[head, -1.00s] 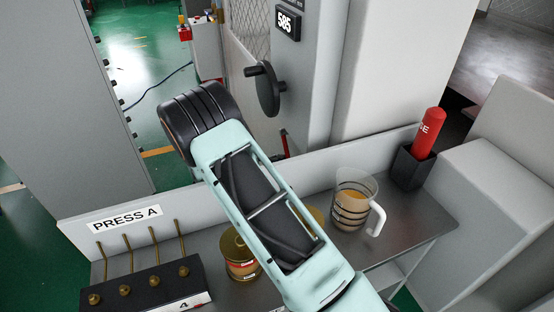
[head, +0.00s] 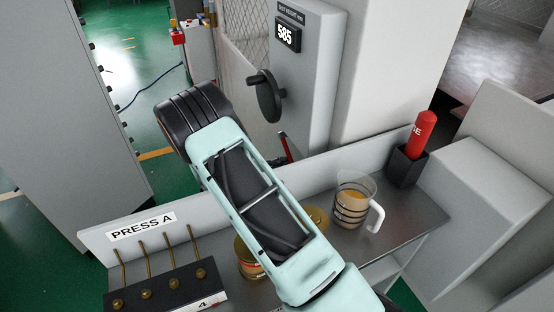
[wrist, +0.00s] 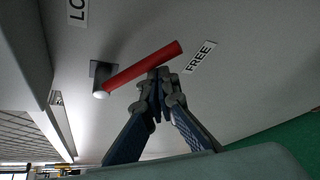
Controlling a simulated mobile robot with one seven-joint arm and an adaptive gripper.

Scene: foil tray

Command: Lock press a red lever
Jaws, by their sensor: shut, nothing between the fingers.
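The red lever (wrist: 145,66) shows in the wrist view on a grey panel, with its pivot at the lower left and its free end pointing toward the FREE label (wrist: 199,57). A second label starting with "LO" (wrist: 77,9) is at the top left, partly cut off. My gripper (wrist: 157,76) is shut and empty, its fingertips right at the lower side of the lever near its outer half. I cannot tell whether they touch it. In the head view a small red part of the lever (head: 286,147) shows beside my arm; my fingers are hidden there.
A black handwheel (head: 266,95) and a 585 display (head: 288,34) are on the grey press. Below my arm, a shelf (head: 405,222) holds a glass jug (head: 352,205), brass-coloured tins (head: 248,262), a red bottle in a black holder (head: 408,166) and a black block with rods (head: 165,285).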

